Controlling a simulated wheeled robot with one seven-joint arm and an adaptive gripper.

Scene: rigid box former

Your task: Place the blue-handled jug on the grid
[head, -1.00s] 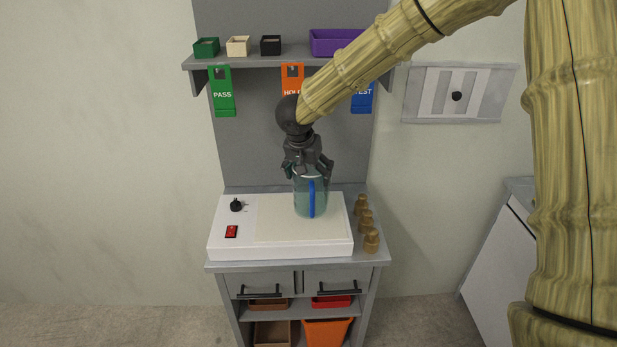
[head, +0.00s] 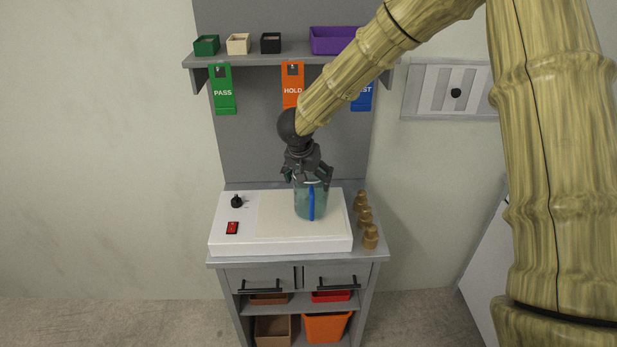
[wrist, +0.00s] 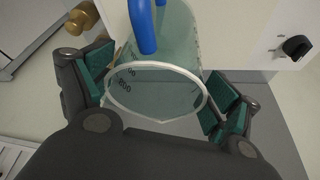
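The blue-handled jug (head: 302,205) is clear and teal-tinted, upright, over the right part of a cream panel (head: 275,228) on a white box. I cannot tell whether its base touches the panel. Its blue handle faces the head camera. My gripper (head: 308,174) is at its top, with fingers on both sides of it. In the wrist view, the jug's round rim (wrist: 108,95) and markings show between the teal finger pads, which lie against its wall. No grid lines are visible on the panel.
A black knob (head: 237,201) and red switch (head: 232,228) are on the white box's left. Several brass-coloured pieces (head: 365,216) stand along the right edge. A shelf (head: 290,58) with small bins and hanging PASS and HOLD tags is above. The panel's left part is clear.

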